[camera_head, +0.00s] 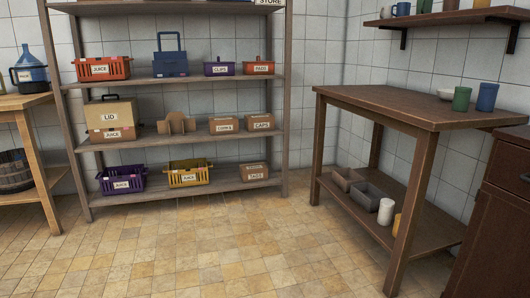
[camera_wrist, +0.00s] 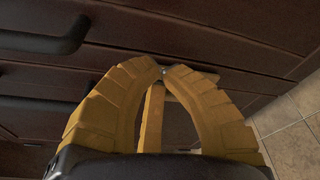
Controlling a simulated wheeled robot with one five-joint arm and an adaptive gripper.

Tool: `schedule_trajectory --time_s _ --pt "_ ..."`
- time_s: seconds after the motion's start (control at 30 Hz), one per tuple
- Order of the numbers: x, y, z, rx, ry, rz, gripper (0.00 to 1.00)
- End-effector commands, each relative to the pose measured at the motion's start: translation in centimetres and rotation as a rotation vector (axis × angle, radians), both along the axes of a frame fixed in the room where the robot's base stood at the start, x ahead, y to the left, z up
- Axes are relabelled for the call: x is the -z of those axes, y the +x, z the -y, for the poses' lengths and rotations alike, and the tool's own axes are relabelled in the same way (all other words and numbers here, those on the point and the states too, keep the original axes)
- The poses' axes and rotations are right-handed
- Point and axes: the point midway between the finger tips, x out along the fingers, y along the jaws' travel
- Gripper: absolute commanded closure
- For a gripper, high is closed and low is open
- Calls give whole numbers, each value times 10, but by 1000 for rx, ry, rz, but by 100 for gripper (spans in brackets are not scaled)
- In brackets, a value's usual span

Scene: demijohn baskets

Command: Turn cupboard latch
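In the wrist view my gripper (camera_wrist: 162,71) has two thick ochre fingers that curve inward, and their tips nearly meet. A small grey pin-like spot shows between the tips. The tips are close against the dark brown cupboard front (camera_wrist: 240,45). In the head view the dark cupboard (camera_head: 500,225) stands at the right edge; my gripper is not visible there.
Black bar handles (camera_wrist: 45,40) stick out from the cupboard front at left. Floor tiles (camera_wrist: 295,130) show at right. A brown table (camera_head: 400,100) stands beside the cupboard. A shelf rack (camera_head: 185,80) with baskets and boxes stands at the back. The tiled floor (camera_head: 220,245) is clear.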

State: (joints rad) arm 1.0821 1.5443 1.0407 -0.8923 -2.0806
Motion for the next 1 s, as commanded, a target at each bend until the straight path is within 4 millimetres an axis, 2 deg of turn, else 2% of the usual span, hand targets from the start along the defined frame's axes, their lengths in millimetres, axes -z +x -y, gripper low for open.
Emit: schedule_trajectory --time_s 1.0 --pt "13 5 -3 -8 9 -5 100"
